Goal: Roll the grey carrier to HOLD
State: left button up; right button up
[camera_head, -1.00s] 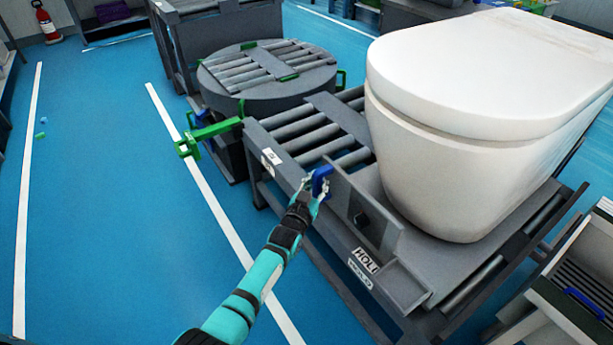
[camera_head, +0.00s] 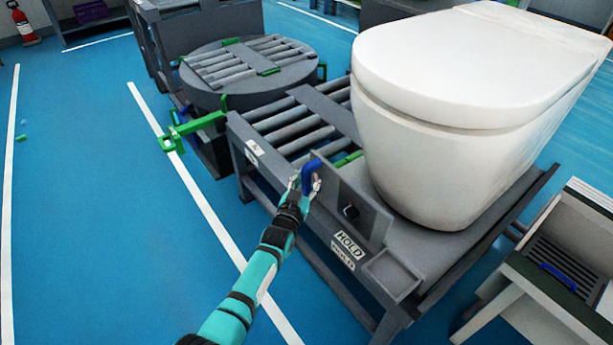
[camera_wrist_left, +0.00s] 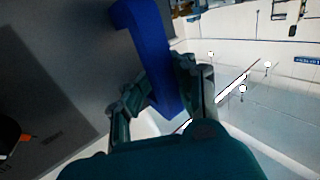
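The grey carrier (camera_head: 379,219) lies on a roller bench under a large white toilet (camera_head: 450,130). A blue handle (camera_head: 312,175) is on the panel's left edge. My left gripper (camera_head: 305,186) is at this handle. In the left wrist view the blue handle (camera_wrist_left: 145,50) runs between its two fingers (camera_wrist_left: 160,92), which close on it from both sides. A HOLD label (camera_head: 348,244) sits on the bench's front, below the panel. My right gripper is not in view.
Bare rollers (camera_head: 290,122) lie left of the toilet, with a round roller turntable (camera_head: 250,72) beyond. A green arm (camera_head: 190,131) sticks out from its near side. A pale cabinet (camera_head: 550,290) with a slatted tray is at right.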

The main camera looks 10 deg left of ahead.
pick_arm(q)
jog(key=shift+o, duration=1)
jog(key=shift+s+d, duration=0.2)
jog(key=shift+s, duration=0.05)
jog(key=shift+o, duration=1.4)
jog(key=shift+w, duration=0.2)
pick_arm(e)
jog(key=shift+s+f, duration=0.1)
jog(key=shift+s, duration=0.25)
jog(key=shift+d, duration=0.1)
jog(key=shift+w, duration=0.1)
pick_arm(q)
jog(key=s+a, duration=0.1)
jog(key=s, duration=1.1)
jog(key=shift+a, duration=0.3)
